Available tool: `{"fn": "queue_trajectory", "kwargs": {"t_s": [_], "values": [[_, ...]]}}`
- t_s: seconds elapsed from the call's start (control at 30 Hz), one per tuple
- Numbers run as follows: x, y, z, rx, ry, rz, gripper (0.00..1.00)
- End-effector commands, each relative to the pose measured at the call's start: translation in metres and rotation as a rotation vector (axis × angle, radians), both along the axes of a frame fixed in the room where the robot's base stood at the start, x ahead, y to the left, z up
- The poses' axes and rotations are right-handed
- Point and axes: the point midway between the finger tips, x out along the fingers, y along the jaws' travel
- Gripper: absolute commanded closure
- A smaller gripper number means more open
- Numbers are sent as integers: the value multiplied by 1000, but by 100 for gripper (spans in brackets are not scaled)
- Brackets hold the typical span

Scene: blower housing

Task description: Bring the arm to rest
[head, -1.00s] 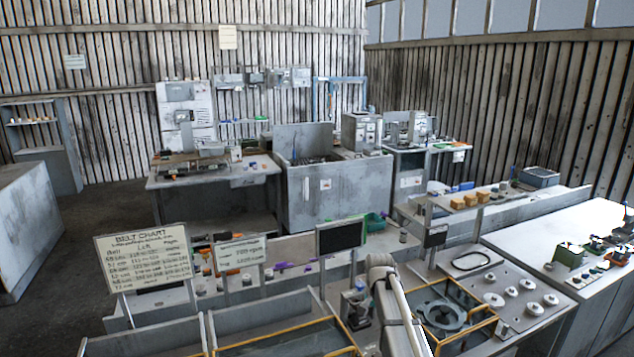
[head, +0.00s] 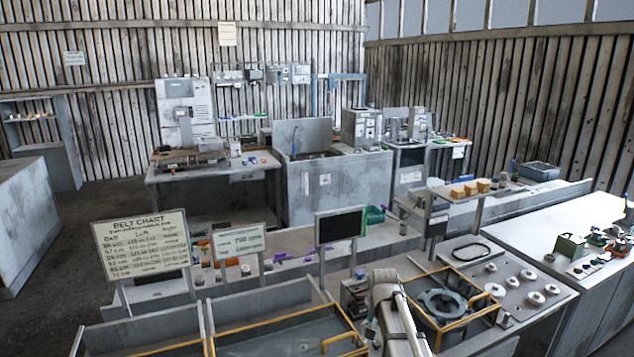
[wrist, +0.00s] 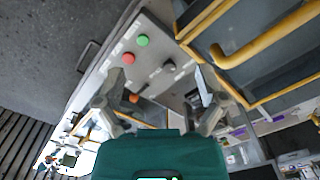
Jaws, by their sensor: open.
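My gripper (wrist: 160,92) shows in the wrist view with its two grey fingers spread well apart. It is open and nothing is between the fingers. Beyond the fingers lies a grey control panel (wrist: 153,40) with a green button (wrist: 142,41), a red button (wrist: 128,58) and a dark knob (wrist: 169,66). In the head view my arm stands at the bottom middle, and my gripper is hidden or out of the picture there.
Yellow-railed bins (head: 275,335) stand left of my arm. A yellow-framed fixture with a grey ring (head: 442,303) stands close to its right. A belt chart sign (head: 140,245) and a dark screen (head: 340,223) rise behind the bins. Dark floor (wrist: 50,50) shows in the wrist view.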

Motion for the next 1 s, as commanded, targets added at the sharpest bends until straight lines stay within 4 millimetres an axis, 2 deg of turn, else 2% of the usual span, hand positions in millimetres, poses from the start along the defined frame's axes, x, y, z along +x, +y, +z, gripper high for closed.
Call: {"fn": "queue_trajectory", "kwargs": {"t_s": [0.03, 0.1, 0.5, 0.7, 1.0], "values": [[-18, 0, -17, 0, 0, 24, 11], [-36, 0, -31, 0, 0, 66, 11], [-133, 1, -98, -1, 1, 304, 11], [-158, 0, -113, -1, 1, 374, 11], [-161, 0, -114, -1, 1, 392, 11]]}}
